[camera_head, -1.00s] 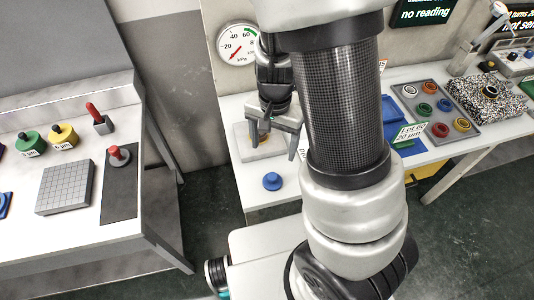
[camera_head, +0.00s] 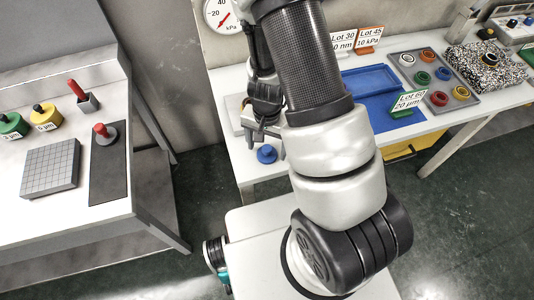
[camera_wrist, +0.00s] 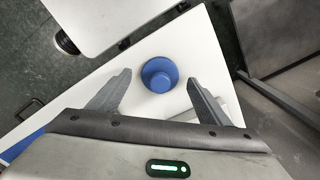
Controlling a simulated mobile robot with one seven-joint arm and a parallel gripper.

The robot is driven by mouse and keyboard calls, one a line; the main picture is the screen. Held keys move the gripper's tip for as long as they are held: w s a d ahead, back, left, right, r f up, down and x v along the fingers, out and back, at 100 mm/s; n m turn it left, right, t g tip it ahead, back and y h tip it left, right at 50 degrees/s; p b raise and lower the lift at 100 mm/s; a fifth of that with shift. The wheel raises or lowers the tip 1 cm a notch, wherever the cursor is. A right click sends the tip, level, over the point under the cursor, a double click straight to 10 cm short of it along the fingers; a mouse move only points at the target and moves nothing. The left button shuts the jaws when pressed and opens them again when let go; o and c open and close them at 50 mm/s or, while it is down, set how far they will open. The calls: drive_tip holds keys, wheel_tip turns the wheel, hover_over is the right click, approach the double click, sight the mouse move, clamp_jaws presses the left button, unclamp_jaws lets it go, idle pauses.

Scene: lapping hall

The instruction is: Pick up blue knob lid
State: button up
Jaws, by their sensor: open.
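The blue knob lid (camera_head: 266,154) sits on the white bench near its front edge, just below my gripper (camera_head: 262,136) in the head view. In the wrist view the blue knob lid (camera_wrist: 159,75) is seen from above, round with a raised knob. It lies between and slightly beyond the tips of my gripper (camera_wrist: 160,82). The two fingers are spread wide apart and hold nothing. I cannot tell the exact height of the fingers above the bench.
A pale block stands behind my gripper, mostly hidden. To the right are a blue tray (camera_head: 371,79), a lot card (camera_head: 408,101) and a grey tray (camera_head: 465,105) with coloured rings. A separate bench (camera_head: 60,225) stands left, across a gap. A pressure gauge (camera_head: 222,14) hangs behind.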

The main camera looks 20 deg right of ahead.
drive_tip(key=shift+f, duration=0.45)
